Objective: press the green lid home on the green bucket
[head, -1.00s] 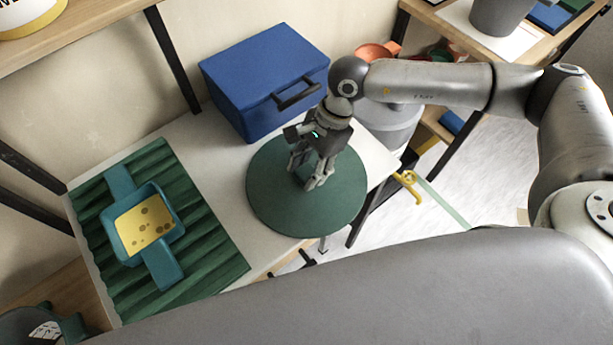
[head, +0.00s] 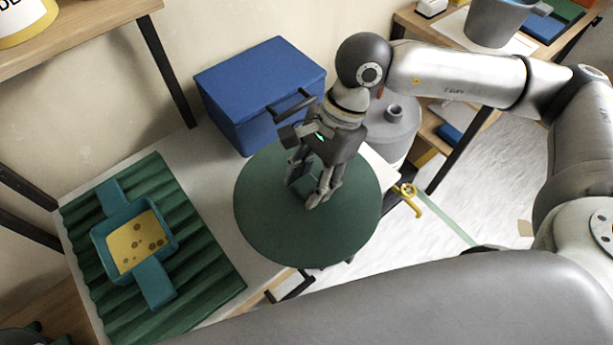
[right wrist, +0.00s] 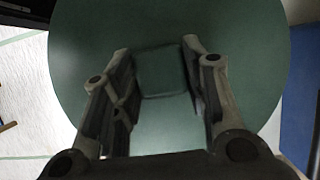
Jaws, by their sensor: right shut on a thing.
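The green lid (head: 270,225) is a large flat dark green disc with a block-shaped handle. My right gripper (head: 308,188) is shut on that handle from above. In the right wrist view the handle (right wrist: 160,72) sits between the two fingers, with the lid (right wrist: 245,60) spread out below. The lid looks roughly level and appears raised above the white table, overhanging its front right edge. I cannot see the green bucket; anything under the lid is hidden. My left gripper is not in view.
A blue box (head: 235,105) with a black handle stands close behind the lid. A teal tray (head: 160,285) with a yellow spotted insert (head: 135,240) lies on a green ridged mat (head: 215,275) at left. A grey drum (head: 400,130) and a yellow hook (head: 415,203) are at right.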

